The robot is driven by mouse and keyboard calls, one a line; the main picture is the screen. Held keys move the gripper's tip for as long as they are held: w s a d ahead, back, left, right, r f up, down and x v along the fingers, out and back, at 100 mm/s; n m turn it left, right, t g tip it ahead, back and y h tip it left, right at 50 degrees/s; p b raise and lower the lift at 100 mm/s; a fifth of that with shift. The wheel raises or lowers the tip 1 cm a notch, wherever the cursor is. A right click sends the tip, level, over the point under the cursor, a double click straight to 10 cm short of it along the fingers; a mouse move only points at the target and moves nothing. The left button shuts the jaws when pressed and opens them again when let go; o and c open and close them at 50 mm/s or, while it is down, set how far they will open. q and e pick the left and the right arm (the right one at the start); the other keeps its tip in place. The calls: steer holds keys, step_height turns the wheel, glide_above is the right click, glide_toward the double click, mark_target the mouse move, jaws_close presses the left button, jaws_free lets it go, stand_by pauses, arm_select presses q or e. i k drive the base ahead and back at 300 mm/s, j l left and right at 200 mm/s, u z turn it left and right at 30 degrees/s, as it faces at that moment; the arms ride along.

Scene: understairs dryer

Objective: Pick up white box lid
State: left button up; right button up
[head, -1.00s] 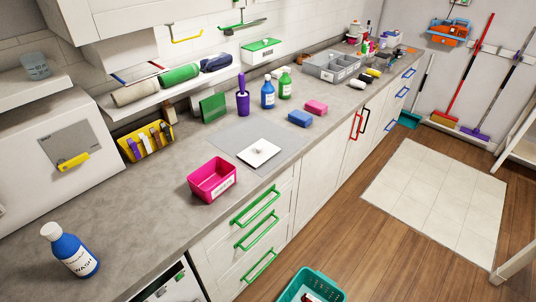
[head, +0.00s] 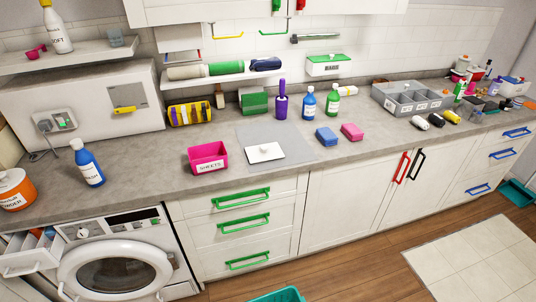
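The white box lid (head: 265,153) is a flat white square with a small knob on top. It lies on a grey mat (head: 300,150) on the counter, just right of an open pink box labelled SHEETS (head: 208,158). Nothing covers the lid. Neither of my grippers shows in the head view.
The grey counter (head: 150,198) has clear room in front of the mat. A blue sponge (head: 326,136) and a pink sponge (head: 352,132) lie right of the lid. Bottles and a purple brush (head: 281,105) stand behind. Green drawer handles (head: 240,198) stick out below.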

mark_target(269, 152)
steer(key=i+l+u, duration=0.3)
steer(key=l, duration=0.5)
steer(key=l+u, duration=0.3)
steer(key=l, duration=0.45)
steer(key=l+u, duration=0.25)
steer(key=l, duration=0.6)
steer(key=i, duration=0.05)
